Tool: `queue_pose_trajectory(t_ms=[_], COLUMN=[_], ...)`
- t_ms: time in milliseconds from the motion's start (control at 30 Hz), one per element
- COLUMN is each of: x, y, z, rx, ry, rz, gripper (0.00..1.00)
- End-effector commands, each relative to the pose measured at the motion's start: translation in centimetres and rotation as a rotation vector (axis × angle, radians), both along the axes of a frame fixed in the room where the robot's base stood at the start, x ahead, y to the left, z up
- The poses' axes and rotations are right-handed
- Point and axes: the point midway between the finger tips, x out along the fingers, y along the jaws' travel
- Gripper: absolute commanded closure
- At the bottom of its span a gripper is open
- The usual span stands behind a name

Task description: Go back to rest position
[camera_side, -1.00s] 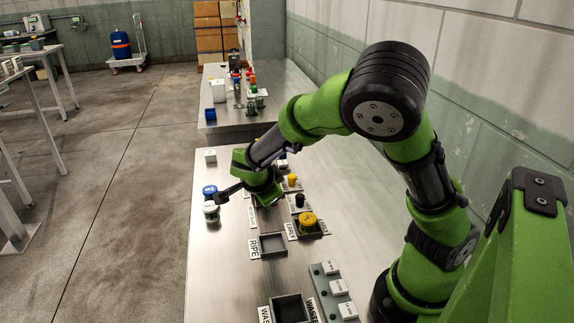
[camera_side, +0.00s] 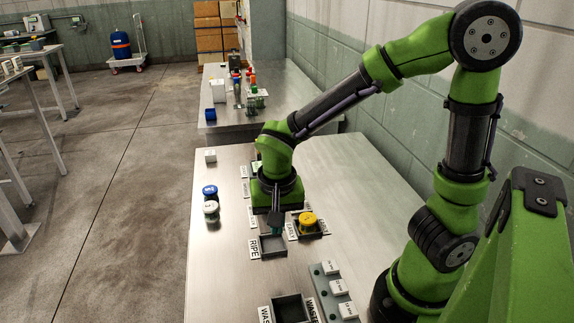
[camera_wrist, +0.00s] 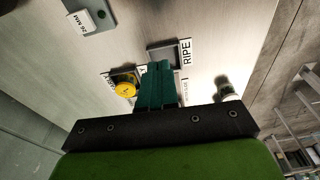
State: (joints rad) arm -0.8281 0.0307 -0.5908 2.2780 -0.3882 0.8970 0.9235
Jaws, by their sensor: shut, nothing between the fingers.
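My gripper (camera_side: 275,222) points down over the table, close to the RIPE tray (camera_side: 273,248), which looks empty. In the wrist view its teal fingers (camera_wrist: 158,72) are shut together with nothing between them. The RIPE tray also shows in the wrist view (camera_wrist: 150,55), just beyond the fingertips. A yellow-topped piece (camera_side: 307,219) sits in the tray labelled EARLY to the right of my gripper; it also shows in the wrist view (camera_wrist: 126,90). My wrist hides part of the tray row behind it.
A blue-topped jar (camera_side: 210,191) and a white-topped jar (camera_side: 211,209) stand at the table's left. A white block (camera_side: 210,156) lies farther back. The WASTE tray (camera_side: 290,308) and a strip of gauge blocks (camera_side: 333,288) are in front. The table's right side is clear.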

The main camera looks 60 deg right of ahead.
Motion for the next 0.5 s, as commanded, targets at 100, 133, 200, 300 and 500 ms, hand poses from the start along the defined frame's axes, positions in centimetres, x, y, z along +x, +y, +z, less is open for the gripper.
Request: queue_pose_trajectory(t_ms=[100,133,200,300,500], x=[-1.8,-2.2,-3.2,-4.5,-6.0], y=[1.0,1.2,1.5,1.5,0.1], z=[2.9,3.7,5.8,8.6,12.3], rx=[0.148,0.175,0.217,0.222,0.146], ry=[-0.054,-0.08,-0.163,-0.294,-0.485], rz=[0.236,0.297,0.426,0.551,0.542], gripper=[1.0,1.0,1.0,1.0,1.0])
